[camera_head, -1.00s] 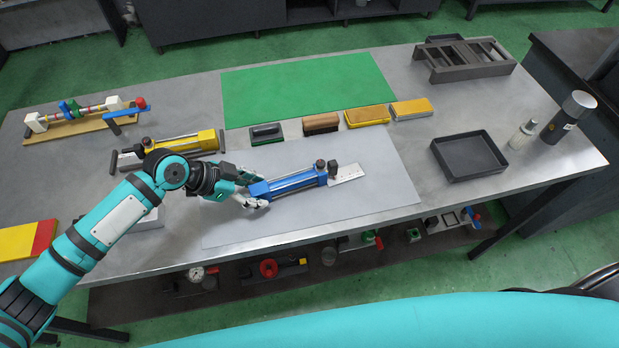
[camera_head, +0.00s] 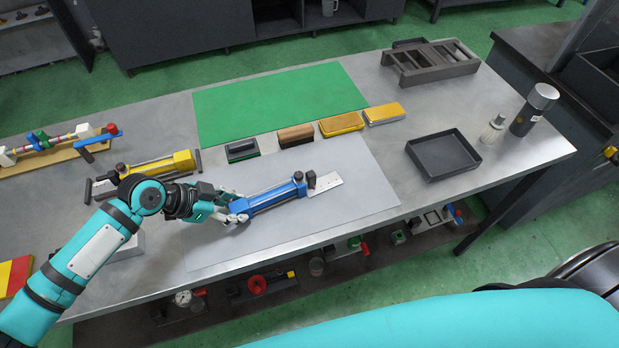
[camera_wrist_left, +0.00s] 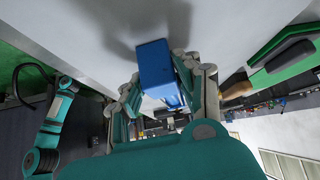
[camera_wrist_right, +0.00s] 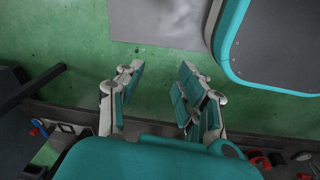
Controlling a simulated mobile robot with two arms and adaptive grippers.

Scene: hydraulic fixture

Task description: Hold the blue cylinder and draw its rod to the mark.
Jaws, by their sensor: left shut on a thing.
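The blue cylinder (camera_head: 276,197) lies on the pale grey mat (camera_head: 350,165), tilted up to the right in the head view. A silver plate (camera_head: 325,183) is at its right end. My left gripper (camera_head: 238,212) is shut on the cylinder's left end. In the left wrist view the blue end block (camera_wrist_left: 157,65) sits between its fingers. I cannot make out the rod's mark. My right gripper (camera_wrist_right: 150,95) shows only in its wrist view, open and empty, with green floor behind it.
A yellow cylinder (camera_head: 160,167) lies behind my left wrist. Brushes and blocks (camera_head: 295,135) line the mat's back edge. A black tray (camera_head: 443,156), a bottle (camera_head: 534,110) and a dark rack (camera_head: 431,63) stand at right. The green mat (camera_head: 280,100) is bare.

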